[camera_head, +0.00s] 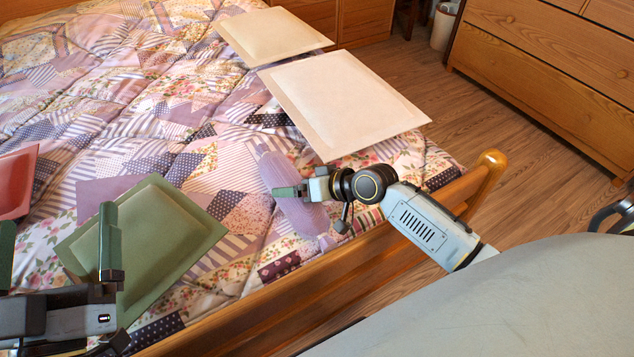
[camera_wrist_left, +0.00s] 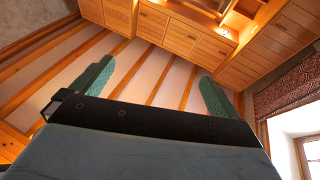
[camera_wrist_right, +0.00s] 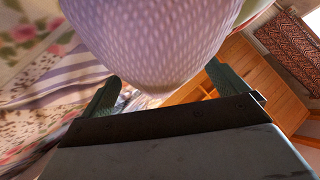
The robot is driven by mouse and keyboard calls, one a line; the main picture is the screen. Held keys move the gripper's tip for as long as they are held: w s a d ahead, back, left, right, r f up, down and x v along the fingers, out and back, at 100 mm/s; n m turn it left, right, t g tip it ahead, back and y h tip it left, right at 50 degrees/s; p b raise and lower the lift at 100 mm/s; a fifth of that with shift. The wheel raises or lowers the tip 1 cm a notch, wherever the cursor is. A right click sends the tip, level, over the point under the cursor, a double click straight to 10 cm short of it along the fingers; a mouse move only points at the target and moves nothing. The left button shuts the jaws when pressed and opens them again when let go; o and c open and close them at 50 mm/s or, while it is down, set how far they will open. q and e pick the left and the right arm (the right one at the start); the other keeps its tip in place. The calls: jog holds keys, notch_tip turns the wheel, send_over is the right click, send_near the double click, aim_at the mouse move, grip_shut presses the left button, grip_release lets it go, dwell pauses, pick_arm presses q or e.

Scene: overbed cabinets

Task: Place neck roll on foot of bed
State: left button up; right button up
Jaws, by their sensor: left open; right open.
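The lavender neck roll (camera_head: 298,216) lies on the quilt of the bed (camera_head: 212,160), close to the wooden foot rail. My right gripper (camera_head: 287,191) is open at the middle of the roll, with one green finger seen across it. In the right wrist view the roll (camera_wrist_right: 155,35) fills the top, close in front of and partly between the open fingers; contact cannot be told. My left gripper (camera_head: 57,225) is open and empty, above the bed near a green cushion. The left wrist view shows only ceiling and cabinets between its fingers (camera_wrist_left: 155,80).
A green cushion (camera_head: 150,245) lies left of the roll, with a red one (camera_head: 15,180) at the left edge. Two cream cushions (camera_head: 345,100) lie beyond the roll. The wooden foot rail (camera_head: 350,265) and post stand along the bed's near edge. A dresser (camera_head: 550,60) stands at right.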

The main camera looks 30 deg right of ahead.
jog(key=p+v, duration=0.2)
jog(key=v, duration=0.3)
jog(key=shift+s+d+r, duration=0.15)
jog(key=shift+s+r, duration=0.1)
jog(key=p+v, duration=0.3)
jog(key=v, duration=0.3)
pick_arm(q)
jog(key=s+a+f+g+y, duration=0.2)
jog(key=s+f+g, duration=0.1)
jog(key=f+g, duration=0.3)
jog(key=s+a+f+g+y, duration=0.2)
jog(key=f+g, duration=0.4)
jog(key=f, duration=0.5)
jog(key=shift+s+a+f+n+g+y, duration=0.15)
jog(key=shift+s+a+n+g+y, duration=0.15)
jog(key=shift+s+a+g, duration=0.25)
pick_arm(e)
jog(key=s+a+r+n+g+h, duration=0.1)
jog(key=s+a+h, duration=0.4)
jog(key=s, duration=0.6)
notch_tip(320, 180, up, 3)
jog(key=shift+a+f+n, duration=0.15)
jog(key=shift+a+n, duration=0.65)
jog(key=shift+a, duration=0.3)
pick_arm(q)
jog(key=shift+w, duration=0.1)
